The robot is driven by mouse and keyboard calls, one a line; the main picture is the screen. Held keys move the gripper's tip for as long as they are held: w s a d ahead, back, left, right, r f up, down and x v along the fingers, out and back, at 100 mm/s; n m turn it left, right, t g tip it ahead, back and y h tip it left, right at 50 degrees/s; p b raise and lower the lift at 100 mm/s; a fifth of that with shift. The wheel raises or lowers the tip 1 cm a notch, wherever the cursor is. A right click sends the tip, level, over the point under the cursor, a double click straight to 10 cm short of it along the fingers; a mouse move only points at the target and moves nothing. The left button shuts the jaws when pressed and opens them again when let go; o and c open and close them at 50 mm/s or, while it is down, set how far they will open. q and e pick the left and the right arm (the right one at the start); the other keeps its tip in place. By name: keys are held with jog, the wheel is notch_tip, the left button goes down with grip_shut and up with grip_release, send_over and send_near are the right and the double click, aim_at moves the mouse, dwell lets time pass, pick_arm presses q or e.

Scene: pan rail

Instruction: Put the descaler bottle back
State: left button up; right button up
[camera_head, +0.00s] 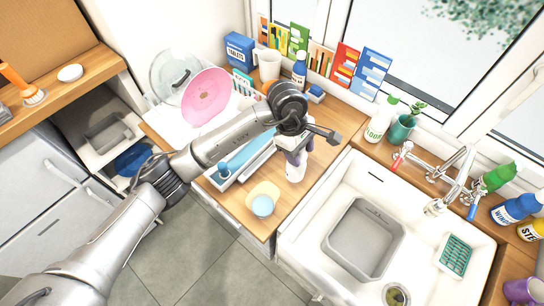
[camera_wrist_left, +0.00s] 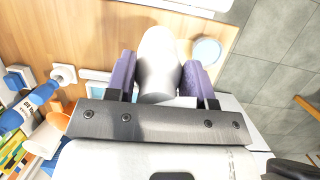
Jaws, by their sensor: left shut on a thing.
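A white bottle (camera_head: 295,172), which I take to be the descaler bottle, is in my left gripper (camera_head: 299,150). It is over the wooden counter, left of the sink. I cannot read its label or tell whether its base touches the counter. In the left wrist view the bottle (camera_wrist_left: 158,62) sits between the two purple finger pads of my left gripper (camera_wrist_left: 160,78), which are shut on it. My left arm and wrist hide part of the counter behind the bottle. My right gripper is not in view.
The white sink (camera_head: 317,234) holds a grey basin (camera_head: 330,240).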

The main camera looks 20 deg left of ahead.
pick_arm(q)
jog(key=w+a+f+p, duration=0.3)
jog(key=w+a+f, duration=0.1)
jog(key=a+f, duration=0.5)
jog(key=shift+f+p, duration=0.4)
jog(key=shift+f, duration=0.05)
jog(key=shift+f, duration=0.2)
jog(key=o, duration=1.3)
jog(key=shift+r, duration=0.15)
